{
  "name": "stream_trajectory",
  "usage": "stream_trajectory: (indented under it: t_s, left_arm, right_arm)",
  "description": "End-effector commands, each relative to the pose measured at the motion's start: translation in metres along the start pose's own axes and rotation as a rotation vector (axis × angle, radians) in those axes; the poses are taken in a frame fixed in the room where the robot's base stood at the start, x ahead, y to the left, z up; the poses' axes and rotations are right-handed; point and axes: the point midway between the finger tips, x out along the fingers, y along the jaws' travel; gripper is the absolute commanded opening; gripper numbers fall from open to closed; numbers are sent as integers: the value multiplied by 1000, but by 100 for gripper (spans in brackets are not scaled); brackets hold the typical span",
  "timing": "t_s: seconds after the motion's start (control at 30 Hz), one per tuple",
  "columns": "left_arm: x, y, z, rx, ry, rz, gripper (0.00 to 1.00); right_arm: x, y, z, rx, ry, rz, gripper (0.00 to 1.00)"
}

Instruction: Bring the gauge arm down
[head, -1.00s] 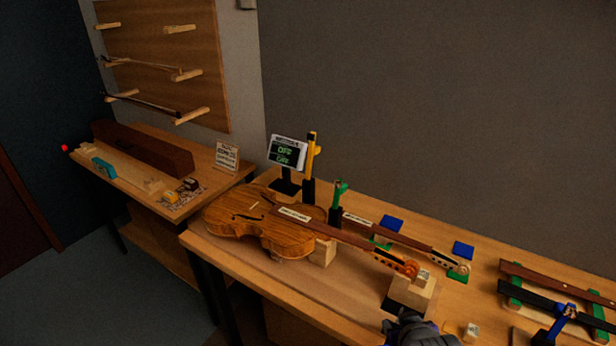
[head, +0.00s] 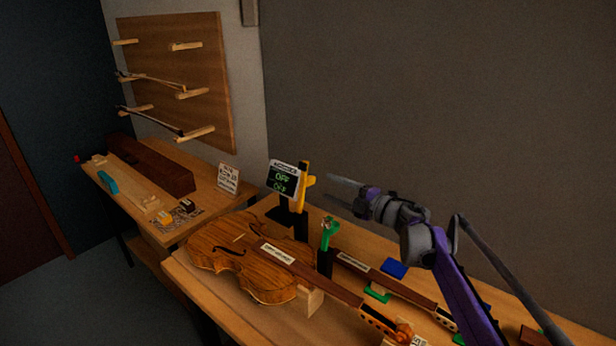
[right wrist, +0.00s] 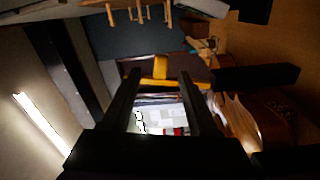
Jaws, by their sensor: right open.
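The yellow gauge arm (head: 305,180) stands upright on a black post beside a small display (head: 284,179) that reads OFF. Its yellow piece (right wrist: 160,70) also shows in the right wrist view, around the tips of my fingers. My right gripper (head: 332,189) reaches in from the right, its two fingers apart and pointing left at the yellow arm. In the head view the fingertips are just right of the arm, with a small gap in the picture. In the right wrist view the open fingers (right wrist: 160,77) frame the yellow piece; contact cannot be told. My left gripper is out of view.
A violin (head: 245,254) lies on the bench in front of the gauge, its neck running right. A green upright piece (head: 327,233) stands close below my gripper. A second neck (head: 385,278) and a blue block (head: 394,268) lie further right.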

Motion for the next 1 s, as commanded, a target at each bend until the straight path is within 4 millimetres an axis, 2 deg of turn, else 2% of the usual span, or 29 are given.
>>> stream_trajectory:
  t_s: [0.17,0.6,0.8,1.0]
  left_arm:
    - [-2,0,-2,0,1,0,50]
    - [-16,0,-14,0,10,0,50]
    - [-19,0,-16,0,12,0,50]
    - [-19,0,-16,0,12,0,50]
  right_arm:
    - [16,-2,-2,-5,18,-9,60]
    - [93,-1,-3,-5,14,-6,60]
    - [108,-2,-3,-4,13,-6,60]
    - [109,-3,-3,-4,12,-6,60]
